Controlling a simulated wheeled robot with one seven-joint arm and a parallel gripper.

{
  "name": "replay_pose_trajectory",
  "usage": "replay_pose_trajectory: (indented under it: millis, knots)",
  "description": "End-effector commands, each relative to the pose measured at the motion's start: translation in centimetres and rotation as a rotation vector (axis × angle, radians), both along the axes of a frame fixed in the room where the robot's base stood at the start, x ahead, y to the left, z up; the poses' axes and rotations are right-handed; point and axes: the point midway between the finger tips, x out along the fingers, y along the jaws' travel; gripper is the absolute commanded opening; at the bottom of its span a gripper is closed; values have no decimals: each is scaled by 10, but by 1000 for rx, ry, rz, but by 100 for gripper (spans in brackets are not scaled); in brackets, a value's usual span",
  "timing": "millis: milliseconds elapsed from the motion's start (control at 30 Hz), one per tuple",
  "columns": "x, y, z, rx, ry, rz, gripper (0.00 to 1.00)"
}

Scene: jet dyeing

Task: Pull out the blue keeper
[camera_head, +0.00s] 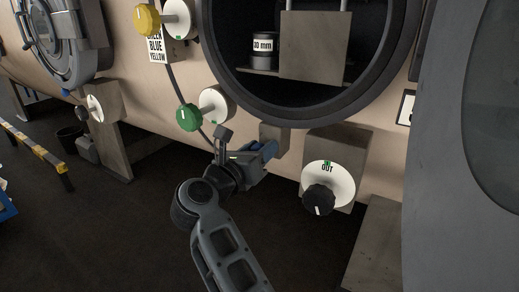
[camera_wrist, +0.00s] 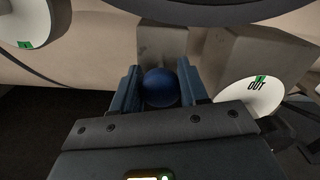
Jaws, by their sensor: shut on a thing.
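The blue keeper shows in the wrist view as a round blue knob (camera_wrist: 161,88) between the two fingers of my gripper (camera_wrist: 160,90). The gripper is shut on it. Behind the knob is a small grey block (camera_wrist: 162,42) on the tan vessel wall, below the round opening. In the head view my gripper (camera_head: 268,150) reaches to that block (camera_head: 274,137) from below left. There the knob is mostly hidden by the fingers; only a bit of blue shows. I cannot tell how far the keeper stands out of the block.
A black knob (camera_head: 319,200) on a white dial marked OUT is close to the right. A green knob (camera_head: 188,117) and a yellow knob (camera_head: 147,20) are up left. The round opening (camera_head: 262,104) above holds a drum marked mm.

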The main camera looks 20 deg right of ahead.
Motion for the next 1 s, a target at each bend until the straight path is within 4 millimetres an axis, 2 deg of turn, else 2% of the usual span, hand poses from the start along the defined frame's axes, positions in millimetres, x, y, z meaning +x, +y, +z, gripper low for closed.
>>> replay_pose_trajectory:
  millis: [200, 433, 667, 700, 933, 1000]
  knots:
    - [-1, 2, 1, -1, -2, 3, 0]
    - [-15, 24, 2, -1, -5, 5, 0]
    - [-16, 25, 3, -2, -6, 4, 0]
    - [-16, 25, 3, -2, -6, 4, 43]
    - [-16, 24, 2, -2, -4, 3, 65]
    - [-16, 24, 2, -1, -3, 3, 67]
